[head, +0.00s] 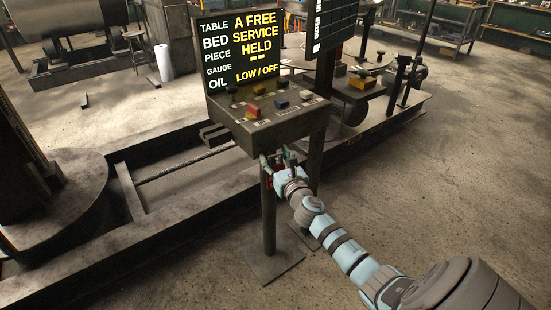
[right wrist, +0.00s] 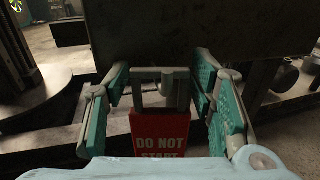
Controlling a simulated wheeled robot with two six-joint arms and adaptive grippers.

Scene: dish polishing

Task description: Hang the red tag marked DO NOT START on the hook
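The red tag (right wrist: 160,135) hangs upright below a grey frame (right wrist: 137,92) in the right wrist view, with DO NOT and part of START legible. A short grey hook-like piece (right wrist: 168,80) shows at the frame's top, under the dark box; whether the frame rests on it is unclear. My right gripper (right wrist: 161,80) has its teal pads apart, one on each side of the frame. I cannot tell whether they touch it. In the head view my right gripper (head: 278,161) is at the control box's lower front edge, with a bit of the tag (head: 275,181) showing. My left gripper is not in view.
The control box (head: 268,130) stands on posts (head: 268,215) with a floor plate (head: 272,260). A lettered display (head: 242,48) rises behind it. A long machine bed (head: 75,240) lies left and behind. The floor (head: 430,190) at right is open.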

